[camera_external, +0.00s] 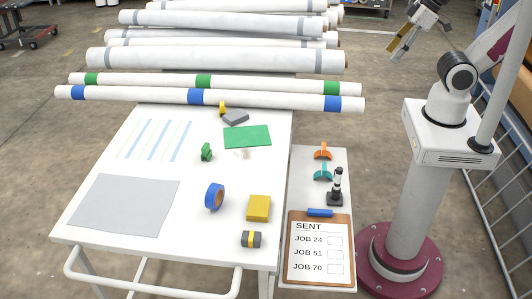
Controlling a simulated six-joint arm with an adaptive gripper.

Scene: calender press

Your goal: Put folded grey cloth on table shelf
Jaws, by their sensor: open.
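A small grey slab that looks like the folded grey cloth (236,117) lies at the back of the white table (190,235), touching or close to a small yellow item. A lower side surface, which appears to be the table shelf (335,170), adjoins the table's right side and holds several items. My gripper (397,47) is open and empty, raised at the upper right, well away from the cloth. Its fingers point down and left.
Long white rolls (215,60) lie behind the table. On it are a grey sheet (125,205), green sheet (247,136), blue tape roll (214,196) and yellow block (259,208). The shelf holds a clipboard (319,272), black stamp (336,190) and orange clip (323,151).

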